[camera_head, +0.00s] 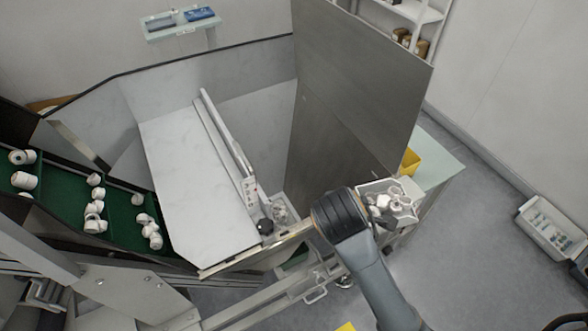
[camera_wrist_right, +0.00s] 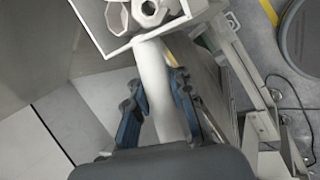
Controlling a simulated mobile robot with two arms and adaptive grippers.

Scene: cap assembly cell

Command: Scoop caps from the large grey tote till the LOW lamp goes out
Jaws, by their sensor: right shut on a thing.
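My right gripper (camera_wrist_right: 158,95) is shut around the pale round handle (camera_wrist_right: 153,62) of a scoop, seen in the right wrist view. The scoop's box-shaped pan (camera_wrist_right: 180,22) is at the top of that view. In the head view the scoop (camera_head: 366,190) is beside my right wrist, with several white caps (camera_head: 390,203) heaped in it. I cannot make out the large grey tote or a LOW lamp for certain. My left gripper is not in view.
A big grey hopper (camera_head: 240,105) with a tall side panel (camera_head: 365,70) fills the middle. A green cleated conveyor (camera_head: 65,195) carries several white caps at left. A yellow bin (camera_head: 410,161) stands on a pale table (camera_head: 440,158) behind the scoop. The floor at right is mostly clear.

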